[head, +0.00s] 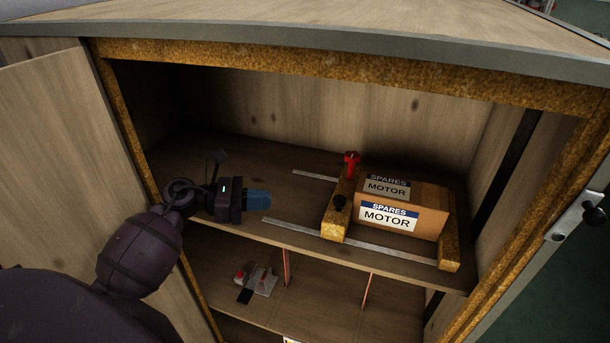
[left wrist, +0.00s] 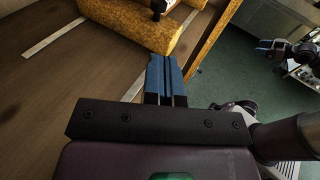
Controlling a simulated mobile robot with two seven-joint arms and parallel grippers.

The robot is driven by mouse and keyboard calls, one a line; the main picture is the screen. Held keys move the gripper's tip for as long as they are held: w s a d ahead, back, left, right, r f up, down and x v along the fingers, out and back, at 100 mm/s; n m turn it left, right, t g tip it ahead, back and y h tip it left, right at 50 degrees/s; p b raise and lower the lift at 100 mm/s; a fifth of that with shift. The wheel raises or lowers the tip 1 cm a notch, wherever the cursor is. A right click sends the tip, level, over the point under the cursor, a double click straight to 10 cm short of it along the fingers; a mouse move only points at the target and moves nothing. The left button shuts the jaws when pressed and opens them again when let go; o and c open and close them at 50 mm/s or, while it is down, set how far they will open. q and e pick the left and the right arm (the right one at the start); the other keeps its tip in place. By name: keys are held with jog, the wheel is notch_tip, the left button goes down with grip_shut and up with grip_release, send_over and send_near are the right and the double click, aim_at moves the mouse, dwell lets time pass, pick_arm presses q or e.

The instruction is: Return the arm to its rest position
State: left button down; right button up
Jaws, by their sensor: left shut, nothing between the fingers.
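My left arm reaches in from the left in the head view. Its gripper (head: 258,199) is shut and empty, over the left part of the upper shelf (head: 285,187). Its blue fingers lie together in the left wrist view (left wrist: 165,78). They point toward a yellow-brown speckled block (head: 334,222) and appear apart from it in the head view. A dark part at the upper right of the left wrist view (left wrist: 274,48) may be my right gripper. It is too small to read.
A cardboard box labelled SPARES MOTOR (head: 425,209) sits between speckled blocks, beside a red knob (head: 351,160). Metal rails (head: 290,231) run along the shelf. A lower shelf holds a small grey and red item (head: 262,280). An open door (head: 50,150) stands left; the cabinet frame surrounds the opening.

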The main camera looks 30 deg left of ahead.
pick_arm(q)
jog(key=s+d+f+m+y, duration=0.3)
jog(key=s+f+m+y, duration=0.1)
jog(key=f+m, duration=0.3)
jog(key=s+d+f+m+y, duration=0.3)
jog(key=f+m, duration=0.5)
jog(key=m, duration=0.3)
jog(key=s+d+f+m+t+y, duration=0.1)
jog(key=s+d+f+m+y, duration=0.2)
jog(key=s+f+m+y, duration=0.2)
notch_tip(320, 180, down, 3)
jog(key=s+m, duration=0.2)
jog(key=m, duration=0.2)
jog(key=shift+s+d+r+y, duration=0.15)
jog(key=shift+s+d+y, duration=0.1)
jog(key=shift+y, duration=0.15)
